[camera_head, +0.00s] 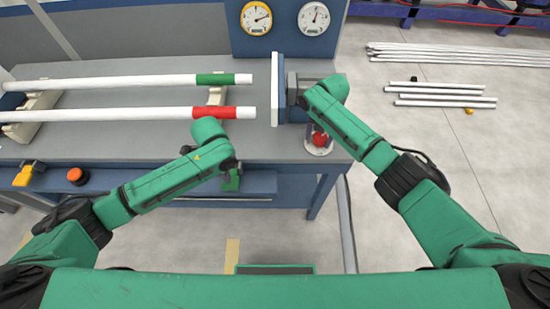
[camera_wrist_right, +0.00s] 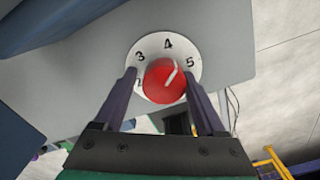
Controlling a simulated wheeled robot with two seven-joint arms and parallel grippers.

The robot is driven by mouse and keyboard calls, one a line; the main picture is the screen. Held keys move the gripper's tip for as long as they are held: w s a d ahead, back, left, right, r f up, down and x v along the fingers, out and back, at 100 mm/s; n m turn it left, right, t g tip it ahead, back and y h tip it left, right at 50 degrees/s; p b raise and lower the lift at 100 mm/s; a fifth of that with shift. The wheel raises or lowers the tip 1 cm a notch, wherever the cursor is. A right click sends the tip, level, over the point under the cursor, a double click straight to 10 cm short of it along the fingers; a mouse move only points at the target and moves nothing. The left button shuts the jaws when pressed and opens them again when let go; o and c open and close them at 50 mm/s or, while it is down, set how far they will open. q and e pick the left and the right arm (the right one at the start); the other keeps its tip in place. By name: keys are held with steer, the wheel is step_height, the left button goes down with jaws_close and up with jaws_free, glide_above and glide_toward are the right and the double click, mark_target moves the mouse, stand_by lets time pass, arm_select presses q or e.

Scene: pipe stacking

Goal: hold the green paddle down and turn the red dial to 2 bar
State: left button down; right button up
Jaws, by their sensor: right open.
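The red dial (camera_wrist_right: 165,81) fills the middle of the right wrist view, on a white numbered face (camera_wrist_right: 168,45). Its white mark points up and right, between 4 and 5. My right gripper (camera_wrist_right: 160,84) is open, with one finger on each side of the dial; I cannot tell whether they touch it. The dial also shows in the head view (camera_head: 320,139), under my right wrist. The green paddle (camera_head: 231,181) is at the bench's front edge. My left gripper (camera_head: 229,166) is just above it; my own arm hides the jaws and any contact.
Two gauges (camera_head: 256,17) (camera_head: 314,18) stand at the back of the bench. White pipes with a green band (camera_head: 215,79) and a red band (camera_head: 214,113) lie on supports at left. An orange button (camera_head: 77,175) and yellow paddle (camera_head: 24,177) are on the front edge.

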steer(key=shift+s+d+f, duration=0.25)
steer(key=shift+s+f, duration=0.1)
steer(key=shift+f, duration=0.1)
steer(key=shift+d+r, duration=0.4)
steer(key=shift+d, duration=0.05)
steer(key=shift+w+a+r, duration=0.3)
steer(key=shift+w+a, duration=0.05)
steer(key=shift+w, duration=0.15)
steer(key=shift+w+a+r, duration=0.1)
steer(key=shift+a+r, duration=0.1)
steer(key=shift+r, duration=0.1)
steer(key=c, duration=1.2)
